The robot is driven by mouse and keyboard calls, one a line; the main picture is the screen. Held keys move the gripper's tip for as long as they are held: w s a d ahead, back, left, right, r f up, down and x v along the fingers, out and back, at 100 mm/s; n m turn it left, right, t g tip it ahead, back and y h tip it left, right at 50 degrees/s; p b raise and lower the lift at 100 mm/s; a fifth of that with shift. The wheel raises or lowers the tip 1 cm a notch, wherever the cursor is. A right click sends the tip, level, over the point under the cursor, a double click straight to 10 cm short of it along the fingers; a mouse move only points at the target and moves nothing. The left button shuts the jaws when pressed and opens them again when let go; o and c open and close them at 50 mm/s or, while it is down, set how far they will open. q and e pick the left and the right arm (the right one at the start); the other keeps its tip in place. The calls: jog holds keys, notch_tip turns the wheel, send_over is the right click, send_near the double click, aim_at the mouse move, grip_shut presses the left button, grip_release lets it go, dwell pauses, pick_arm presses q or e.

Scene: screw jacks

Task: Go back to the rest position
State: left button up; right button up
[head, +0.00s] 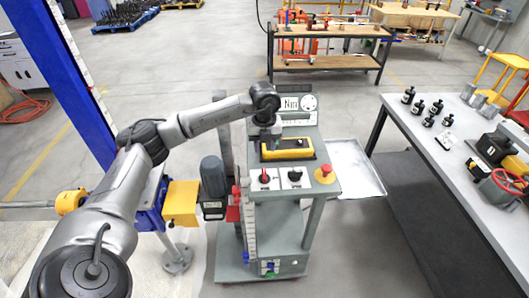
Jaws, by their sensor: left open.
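My left arm comes in from the lower left and reaches across to the grey-green machine stand. My left gripper (266,138) points down at the stand's top, over or just behind the left end of a yellow fixture (298,153). The gripper is open. The fingertips are small and partly merge with the fixture's dark parts, so I cannot tell whether they touch it. I see nothing held. My right gripper is not in view.
The stand's front panel has a red switch (264,177) and a red emergency button (325,170). A grey tray (362,170) sits right of it. A workbench (470,195) with several black jacks stands at right. A blue post (62,75) rises at left.

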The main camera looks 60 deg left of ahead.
pick_arm(q)
jog(key=shift+r, duration=0.3)
dwell(0.5)
